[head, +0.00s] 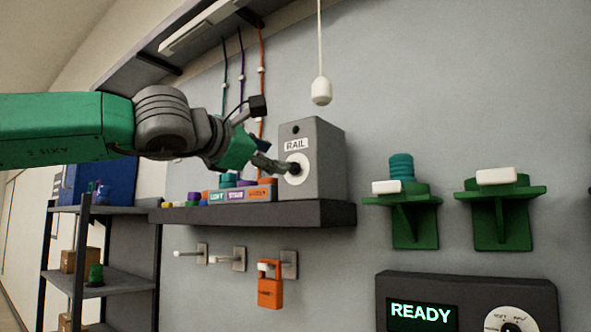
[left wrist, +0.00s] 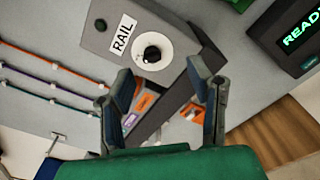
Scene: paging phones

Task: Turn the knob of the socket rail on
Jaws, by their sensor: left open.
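The socket rail box (head: 325,160) is a grey box labelled RAIL on a dark wall shelf. Its knob (head: 294,169) is black on a round white dial on the front face. In the left wrist view the knob (left wrist: 152,53) sits on its dial, just beyond the fingertips. My left gripper (head: 272,165) is in front of the dial, partly covering it in the head view. In the left wrist view the left gripper (left wrist: 162,82) is open, with its two fingers apart and nothing between them. Contact with the knob cannot be told. My right gripper is out of view.
Labelled colored blocks (head: 240,191) stand on the shelf (head: 250,214) left of the box. A white pull (head: 321,92) hangs above. An orange padlock (head: 270,287) hangs on a hook below. Green brackets (head: 500,215) and a READY panel (head: 465,290) are at right.

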